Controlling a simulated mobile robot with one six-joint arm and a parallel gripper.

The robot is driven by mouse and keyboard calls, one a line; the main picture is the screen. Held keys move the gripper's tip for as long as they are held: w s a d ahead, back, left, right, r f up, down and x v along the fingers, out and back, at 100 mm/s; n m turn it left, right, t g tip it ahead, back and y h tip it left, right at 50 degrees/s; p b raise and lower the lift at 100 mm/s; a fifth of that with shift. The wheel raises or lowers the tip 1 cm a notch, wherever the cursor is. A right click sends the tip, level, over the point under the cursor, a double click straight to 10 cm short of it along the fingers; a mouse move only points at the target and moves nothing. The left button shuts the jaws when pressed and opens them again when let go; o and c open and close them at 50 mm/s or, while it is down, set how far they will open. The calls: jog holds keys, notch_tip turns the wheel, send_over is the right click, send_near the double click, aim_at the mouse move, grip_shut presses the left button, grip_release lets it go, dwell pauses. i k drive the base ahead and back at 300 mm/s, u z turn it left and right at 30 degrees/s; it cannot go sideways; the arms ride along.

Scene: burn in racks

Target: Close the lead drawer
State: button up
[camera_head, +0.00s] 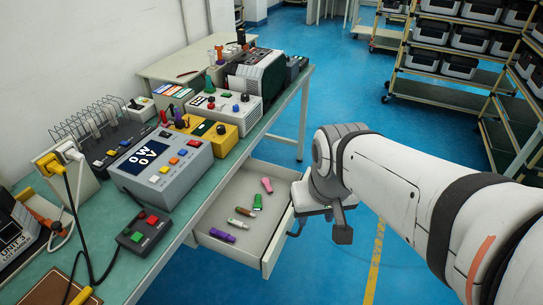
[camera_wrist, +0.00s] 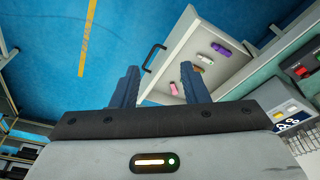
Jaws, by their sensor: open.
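The lead drawer (camera_head: 225,238) stands pulled out from under the green-topped bench, with several small coloured items lying in it. In the wrist view the drawer (camera_wrist: 193,33) shows its pale front panel and a dark handle (camera_wrist: 153,57). My gripper (camera_wrist: 158,78) is open and empty, with its two dark fingers apart. The handle appears between the fingers in the picture, farther out than the tips; I cannot tell the exact gap. In the head view my gripper (camera_head: 318,232) is at the right of the drawer front, near the handle, partly hidden by my wrist.
The bench (camera_head: 180,222) carries a grey meter unit (camera_head: 165,170), a yellow box (camera_head: 215,130), a red-and-green button box (camera_head: 144,232) and cables. Wheeled racks (camera_head: 440,88) stand at the back right. The blue floor right of the bench is clear, with a yellow line (camera_head: 375,265).

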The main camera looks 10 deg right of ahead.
aim_at(259, 247)
jog(key=z, duration=0.6)
jog(key=k, duration=1.55)
jog(key=u, duration=0.55)
jog(key=i, duration=1)
jog(key=u, duration=0.05)
